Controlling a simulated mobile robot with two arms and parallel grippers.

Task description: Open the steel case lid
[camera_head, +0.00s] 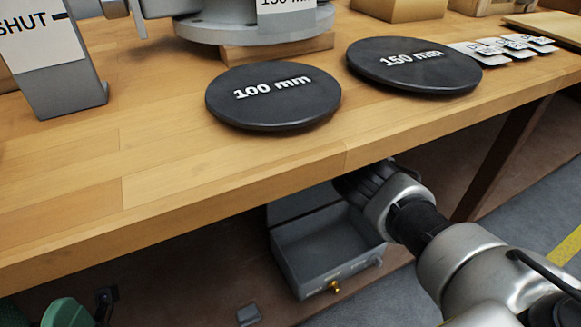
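The grey steel case (318,268) stands on the brown surface below the wooden bench. Its top is open and the visible part of its inside looks empty. A grey panel that looks like its lid (297,203) stands raised at the back, its upper part cut off by the bench edge. A brass-coloured latch (335,287) is on the front wall. My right gripper (358,183) is above the back right of the case, close to the bench edge. Its fingertips are dark and partly hidden, so contact with the lid cannot be told. My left gripper is not in view.
The bench (170,175) overhangs the case. On it lie a 100 mm disc (270,110) and a 150 mm disc (420,75), near a flanged base (230,28) and a SHUT sign (35,40). A brown bench leg (495,165) stands right of my arm.

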